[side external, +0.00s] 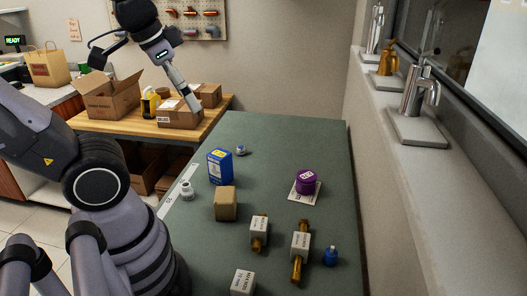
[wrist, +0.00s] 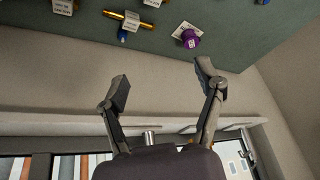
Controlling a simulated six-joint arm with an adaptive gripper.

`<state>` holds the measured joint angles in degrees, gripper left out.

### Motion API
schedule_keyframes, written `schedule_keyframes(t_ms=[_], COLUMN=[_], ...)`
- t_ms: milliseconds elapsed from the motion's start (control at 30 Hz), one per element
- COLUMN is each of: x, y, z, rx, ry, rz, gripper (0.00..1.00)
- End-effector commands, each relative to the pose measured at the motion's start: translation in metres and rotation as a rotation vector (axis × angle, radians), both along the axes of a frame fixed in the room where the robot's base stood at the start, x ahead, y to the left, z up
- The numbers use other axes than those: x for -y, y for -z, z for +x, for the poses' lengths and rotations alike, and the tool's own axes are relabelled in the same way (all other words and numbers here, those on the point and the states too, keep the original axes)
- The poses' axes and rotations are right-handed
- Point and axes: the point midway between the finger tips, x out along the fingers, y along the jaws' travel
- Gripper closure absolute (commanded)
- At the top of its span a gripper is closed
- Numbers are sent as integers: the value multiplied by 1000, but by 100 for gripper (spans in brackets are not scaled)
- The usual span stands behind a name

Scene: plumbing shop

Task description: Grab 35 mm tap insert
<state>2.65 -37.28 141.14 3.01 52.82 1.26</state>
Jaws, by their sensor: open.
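My gripper (wrist: 163,75) is open and empty in the wrist view, its two dark fingers apart, with a pale wall and window ledge behind them. The tabletop items are beyond the fingertips, near the top of that view. I cannot tell for sure which item is the 35 mm tap insert. Small candidates in the side view are a white piece (side external: 187,190) at the table's left edge, a blue-and-grey piece (side external: 240,150) near the far end and a blue piece (side external: 330,257) at the front right. That front blue piece also shows in the wrist view (wrist: 123,36).
The green table (side external: 275,135) also holds a blue box (side external: 220,166), a brown box (side external: 226,204), a purple tub (side external: 307,182) on a card and tagged brass pieces (side external: 300,262). Taps (side external: 418,100) stand along the window ledge. The table's far end is bare.

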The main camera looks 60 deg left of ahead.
Motion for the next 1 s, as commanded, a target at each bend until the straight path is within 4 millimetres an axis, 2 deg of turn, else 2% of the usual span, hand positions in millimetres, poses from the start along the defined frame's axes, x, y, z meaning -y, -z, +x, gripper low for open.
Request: schedule_keyframes(t_ms=[267,467,567,700,867,933,1000], x=[16,45,65,95,127,146,178], y=[38,87,118,170,231,257,283], z=[69,119,139,159,169,171,173], rx=[-370,-614,-728,-876,-1012,-1027,-974], ry=[393,714,874,1099,1319,1399,1461], rz=[311,581,724,939,1173,1277,1396], gripper=[32,32,32,32,32,32,32])
